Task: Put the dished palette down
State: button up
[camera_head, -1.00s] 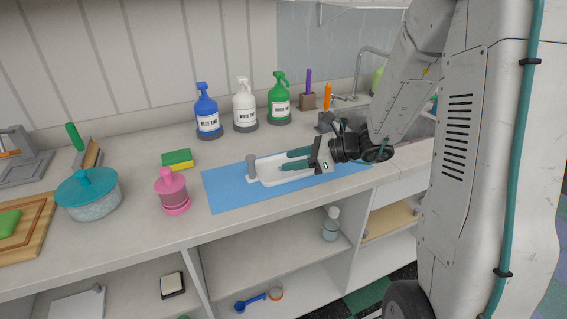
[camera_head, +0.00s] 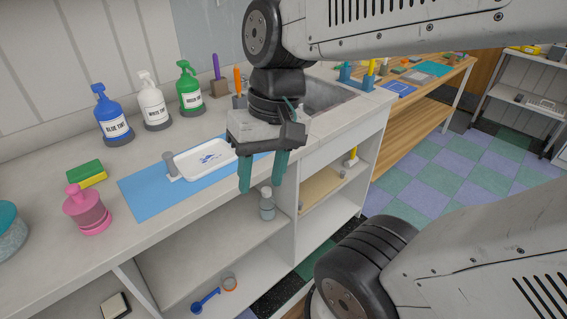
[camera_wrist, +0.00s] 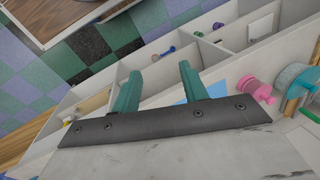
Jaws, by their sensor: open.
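The dished palette (camera_head: 205,158) is a white shallow tray with blue marks in its dish and a grey upright grip at its left end. It lies flat on the blue mat (camera_head: 148,196) on the counter. My gripper (camera_head: 263,172) points down in front of the counter's edge, to the right of the palette and apart from it. Its two teal fingers are spread with nothing between them. In the wrist view my gripper (camera_wrist: 158,85) is also empty, over the shelves; the palette does not show there.
Blue (camera_head: 112,118), white (camera_head: 152,106) and green (camera_head: 189,88) tint bottles stand behind the mat. A yellow-green sponge (camera_head: 86,174) and a pink dispenser (camera_head: 87,210) stand to the left. A sink (camera_head: 325,95) is at the right. Open shelves (camera_head: 220,255) lie below.

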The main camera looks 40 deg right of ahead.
jog(key=s+d+n+h, duration=0.1)
jog(key=s+d+r+n+t+h, duration=0.1)
jog(key=shift+s+d+r, duration=0.15)
jog(key=shift+s+d, duration=0.05)
jog(key=shift+d, duration=0.2)
